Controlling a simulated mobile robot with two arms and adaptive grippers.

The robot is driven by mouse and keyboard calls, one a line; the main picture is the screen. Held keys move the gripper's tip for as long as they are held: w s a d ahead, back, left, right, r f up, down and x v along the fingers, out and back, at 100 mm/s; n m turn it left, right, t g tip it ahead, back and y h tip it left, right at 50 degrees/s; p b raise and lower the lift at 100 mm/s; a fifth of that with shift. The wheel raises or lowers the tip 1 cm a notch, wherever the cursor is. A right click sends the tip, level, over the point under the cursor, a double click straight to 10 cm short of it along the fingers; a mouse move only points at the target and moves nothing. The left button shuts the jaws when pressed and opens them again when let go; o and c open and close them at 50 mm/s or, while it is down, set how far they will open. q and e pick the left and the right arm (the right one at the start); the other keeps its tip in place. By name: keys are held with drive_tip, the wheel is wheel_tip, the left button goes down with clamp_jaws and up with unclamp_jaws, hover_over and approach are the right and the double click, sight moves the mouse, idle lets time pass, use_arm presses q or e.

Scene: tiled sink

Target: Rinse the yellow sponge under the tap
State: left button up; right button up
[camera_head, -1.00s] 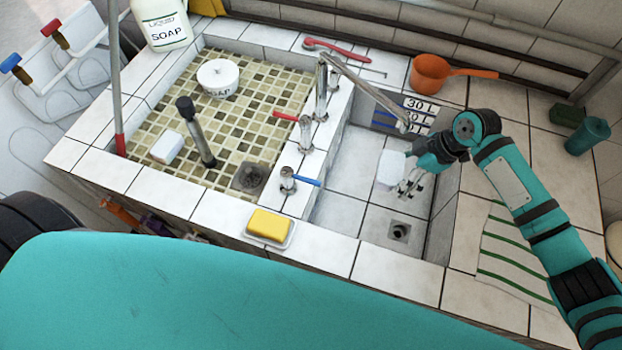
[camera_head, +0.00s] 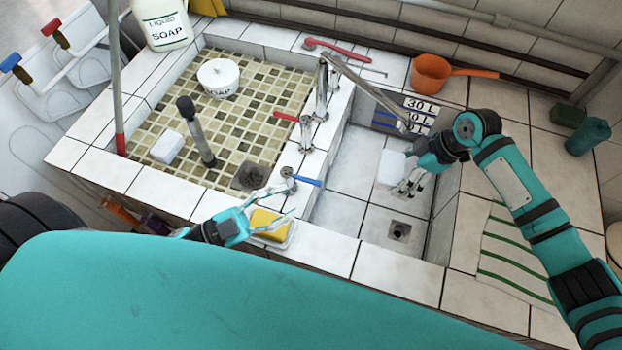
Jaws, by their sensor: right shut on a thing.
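The yellow sponge (camera_head: 266,224) lies on a small white dish (camera_head: 284,241) on the front tiled rim. My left gripper (camera_head: 288,203) is open over the dish, its fingers spread about the sponge; I cannot tell whether they touch it. The metal tap (camera_head: 321,90) has a long spout (camera_head: 370,88) reaching right over the deep basin; no water shows. A red lever (camera_head: 286,117) and a blue lever (camera_head: 307,181) are on the divider. My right gripper (camera_head: 408,180) is shut on a white thing (camera_head: 389,168) in the deep basin, below the spout end.
The left basin (camera_head: 225,115) has mosaic tiles, with a white soap pot (camera_head: 218,76), a white block (camera_head: 166,147) and a dark upright post (camera_head: 196,132). The deep basin's floor (camera_head: 345,165) is largely clear. An orange scoop (camera_head: 432,73) and striped cloth (camera_head: 510,255) lie right.

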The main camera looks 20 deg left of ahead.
sight(311, 180)
use_arm(q)
drive_tip(key=a+f+m+y, duration=0.1)
drive_tip(key=a+f+m, duration=0.1)
drive_tip(key=m, duration=0.1)
drive_tip(key=w+a+f+m+g+y, duration=0.1)
drive_tip(key=f+m, duration=0.1)
drive_tip(key=m, duration=0.1)
drive_tip(key=w+a+f+m+g+y, duration=0.1)
drive_tip(key=a+m, duration=0.1)
drive_tip(key=m, duration=0.2)
drive_tip(key=shift+w+a+f, duration=0.15)
drive_tip(key=shift+a+f, duration=0.15)
drive_tip(key=shift+f, duration=0.1)
drive_tip(key=shift+w+a+f+m, duration=0.1)
drive_tip(key=shift+w+f+m, duration=0.05)
drive_tip(key=shift+m, duration=0.25)
drive_tip(key=x, duration=1.1)
drive_tip(key=shift+w+d+f, duration=0.2)
drive_tip(key=shift+w, duration=0.1)
clamp_jaws()
